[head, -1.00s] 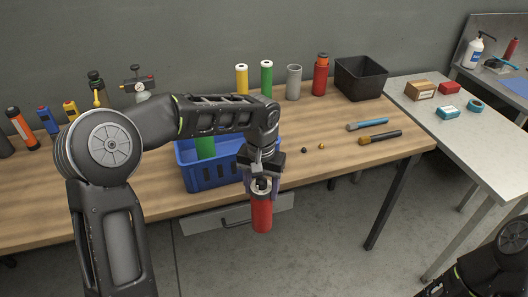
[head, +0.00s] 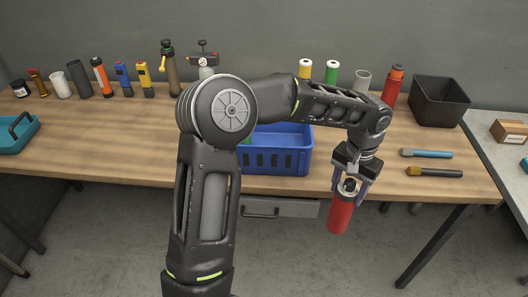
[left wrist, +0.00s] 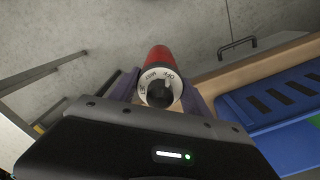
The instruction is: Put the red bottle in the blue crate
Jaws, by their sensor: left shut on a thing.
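The red bottle (head: 341,214) hangs upright, slightly tilted, in my left gripper (head: 350,184), in front of the table's front edge and over the floor. The gripper is shut on the bottle's upper part. In the left wrist view the bottle (left wrist: 160,56) sits between the fingers, its dark top and marked pale ring towards the camera. The blue crate (head: 275,160) stands on the table to the left of the gripper, partly hidden by my left arm. Something green shows inside it. The crate also shows at the right of the left wrist view (left wrist: 262,116). My right gripper is out of view.
A black bin (head: 440,100), a red bottle-like container (head: 392,86) and several cylinders stand along the table's back. A blue-handled tool (head: 427,153) and a brown-handled one (head: 434,172) lie at the right. A drawer (head: 280,208) hangs under the table.

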